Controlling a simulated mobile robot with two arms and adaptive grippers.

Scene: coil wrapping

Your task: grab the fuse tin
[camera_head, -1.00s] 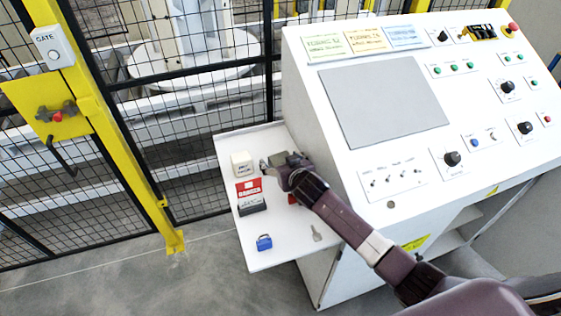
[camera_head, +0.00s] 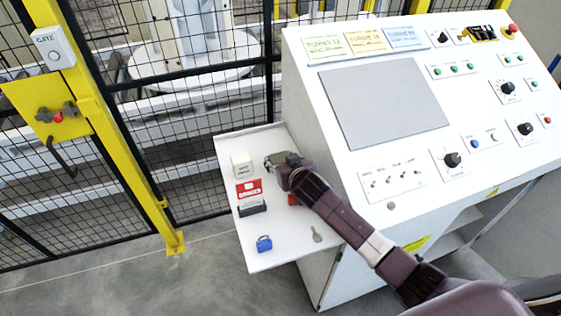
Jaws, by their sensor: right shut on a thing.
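My right gripper (camera_head: 272,163) is over the back part of the white side shelf (camera_head: 283,250), just right of a small cream box (camera_head: 241,164). It is shut on a small greyish thing, which I take to be the fuse tin; the fingers and wrist hide most of it. I cannot tell whether it still touches the shelf. The cream box stands apart from the fingers. My left gripper is not in view.
On the shelf are a red-and-white danger tag (camera_head: 249,188), a black-and-grey item (camera_head: 252,208), a blue padlock (camera_head: 264,243), a key (camera_head: 317,235) and a red thing (camera_head: 292,199) beside my arm. The control console (camera_head: 385,105) rises at right; a mesh fence (camera_head: 180,150) stands behind.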

